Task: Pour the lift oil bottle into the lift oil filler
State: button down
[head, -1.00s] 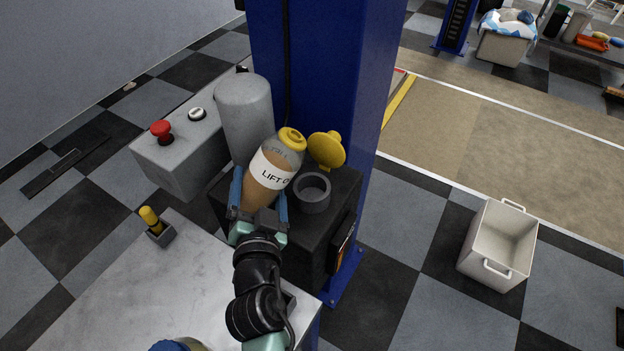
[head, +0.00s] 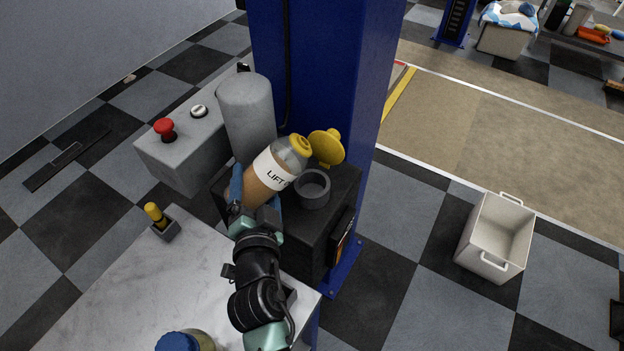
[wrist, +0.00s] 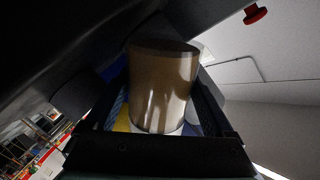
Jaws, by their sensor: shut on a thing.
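The lift oil bottle (head: 272,174) is clear with brown oil, a white label and a yellow top. My gripper (head: 255,201) is shut on its lower body. The bottle is tilted to the right, its yellow top up and close above the filler. The lift oil filler (head: 313,188) is a grey round neck on a black box, with its yellow cap (head: 327,146) swung open behind it. The bottle's top is apart from the neck. No stream of oil shows. In the wrist view the bottle's brown base (wrist: 160,85) fills the space between the fingers.
A blue post (head: 325,70) stands behind the filler. A grey cylinder (head: 246,115) and a grey box with a red button (head: 165,129) stand left. The pale table (head: 130,285) in front holds a blue-capped container (head: 182,342). A white crate (head: 495,238) sits on the floor at right.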

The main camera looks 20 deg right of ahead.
jog(key=shift+w+a+r+m+y+p, duration=0.1)
jog(key=shift+a+r+m+y+p, duration=0.1)
jog(key=shift+a+m+p, duration=0.4)
jog(key=shift+a+r+m+y+p, duration=0.15)
jog(key=shift+a+m+y+p, duration=0.1)
jog(key=shift+m+p, duration=0.55)
dwell(1.1)
jog(key=shift+a+f+m+y+p, duration=0.25)
jog(key=shift+f+m+p, duration=0.25)
jog(key=shift+f+m, duration=0.1)
dwell(0.8)
jog(key=shift+r+m+p, duration=0.7)
jog(key=shift+r+p, duration=0.25)
jog(key=shift+r, duration=0.05)
dwell(3.1)
